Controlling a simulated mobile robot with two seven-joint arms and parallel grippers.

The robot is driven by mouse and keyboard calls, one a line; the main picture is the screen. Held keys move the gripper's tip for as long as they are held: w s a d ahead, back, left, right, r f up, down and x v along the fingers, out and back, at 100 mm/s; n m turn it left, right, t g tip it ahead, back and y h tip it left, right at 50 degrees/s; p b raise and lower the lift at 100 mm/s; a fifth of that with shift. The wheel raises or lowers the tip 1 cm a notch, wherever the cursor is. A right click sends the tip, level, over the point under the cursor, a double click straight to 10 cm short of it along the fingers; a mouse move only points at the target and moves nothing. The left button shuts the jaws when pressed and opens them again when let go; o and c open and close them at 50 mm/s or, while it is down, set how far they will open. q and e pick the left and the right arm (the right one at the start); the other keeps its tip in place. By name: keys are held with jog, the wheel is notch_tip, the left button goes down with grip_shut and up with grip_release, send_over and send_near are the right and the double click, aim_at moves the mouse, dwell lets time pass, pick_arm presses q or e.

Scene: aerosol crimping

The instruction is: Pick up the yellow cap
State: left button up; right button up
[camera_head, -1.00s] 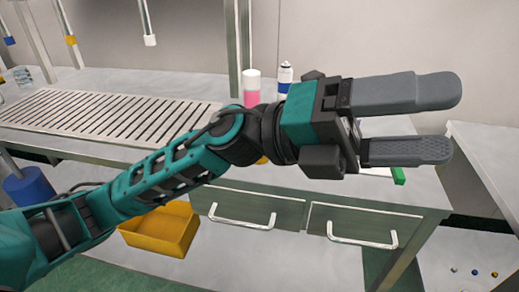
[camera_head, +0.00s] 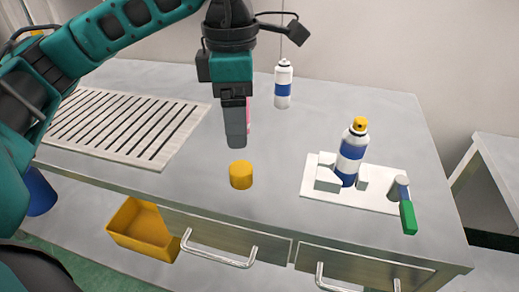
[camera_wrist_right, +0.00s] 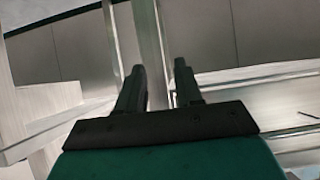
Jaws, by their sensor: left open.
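The yellow cap (camera_head: 241,175) is a short cylinder standing on the grey table, near its front edge, in the head view. My left gripper (camera_head: 236,143) points down just above and behind the cap, with its fingers lined up one in front of the other in this view. It is open and holds nothing. My right gripper shows only in the right wrist view (camera_wrist_right: 158,75), with its two fingers apart and nothing between them. The cap does not show in that view.
A blue-and-white can with a yellow top (camera_head: 351,152) stands in a white fixture (camera_head: 316,189) with a green-handled part (camera_head: 408,217). Another can (camera_head: 283,84) stands behind. A pink object is partly hidden behind my left gripper. A slatted rack (camera_head: 120,130) lies left; a yellow bin (camera_head: 143,228) is below.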

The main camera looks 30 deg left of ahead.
pick_arm(q)
send_over(240, 167)
notch_tip(240, 167, down, 7)
jog(key=shift+s+d+r+b, duration=0.15)
jog(key=shift+r+b, duration=0.05)
jog(key=shift+b, duration=0.25)
jog(key=shift+f, duration=0.55)
notch_tip(240, 167, down, 4)
jog(key=shift+f, duration=0.55)
pick_arm(e)
jog(key=shift+a+f, duration=0.35)
jog(key=shift+f, duration=0.15)
jog(key=shift+w, duration=0.1)
